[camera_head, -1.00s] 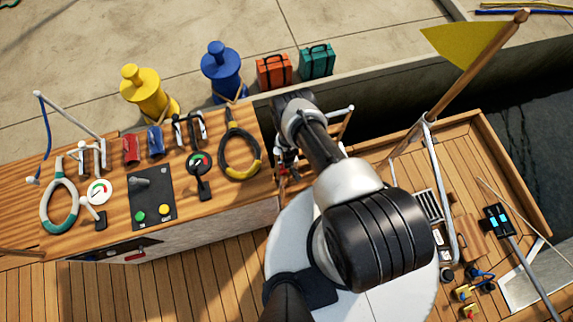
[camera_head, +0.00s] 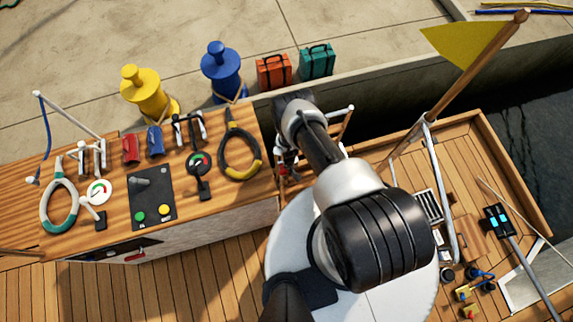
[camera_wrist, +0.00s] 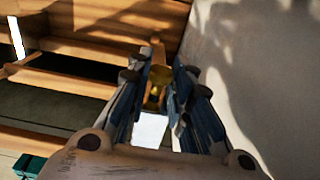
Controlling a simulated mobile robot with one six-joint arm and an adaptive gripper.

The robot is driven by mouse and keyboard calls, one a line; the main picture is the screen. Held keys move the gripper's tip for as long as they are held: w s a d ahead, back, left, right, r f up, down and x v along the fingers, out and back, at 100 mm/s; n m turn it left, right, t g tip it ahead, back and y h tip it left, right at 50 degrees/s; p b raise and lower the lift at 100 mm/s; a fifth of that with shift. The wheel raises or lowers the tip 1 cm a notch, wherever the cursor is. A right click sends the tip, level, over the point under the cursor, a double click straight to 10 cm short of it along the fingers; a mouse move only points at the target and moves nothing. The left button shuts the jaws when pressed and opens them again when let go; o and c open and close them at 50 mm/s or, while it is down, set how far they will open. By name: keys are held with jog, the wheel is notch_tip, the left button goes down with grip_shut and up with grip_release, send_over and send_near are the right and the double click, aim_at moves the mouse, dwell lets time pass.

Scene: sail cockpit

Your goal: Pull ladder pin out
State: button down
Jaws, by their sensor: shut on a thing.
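In the wrist view, my gripper (camera_wrist: 157,88) has its two dark blue fingers closed in on a small yellow, brass-like piece (camera_wrist: 158,76), which looks like the ladder pin. The piece sits between the fingertips, beside a pale wall. How far it is seated, and in what, I cannot tell. In the head view, my arm hides the pin and most of the gripper, beside the right end of the wooden console.
Yellow (camera_head: 146,95) and blue (camera_head: 221,70) bollards and orange (camera_head: 274,71) and teal (camera_head: 317,61) cases stand on the quay. A yellow flag (camera_head: 462,43) rises at right.

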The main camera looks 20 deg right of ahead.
jog(key=shift+s, duration=0.1)
jog(key=s+p, duration=0.1)
jog(key=s, duration=0.3)
dwell(0.3)
jog(key=c, duration=1.4)
grip_release()
jog(key=shift+w, duration=0.1)
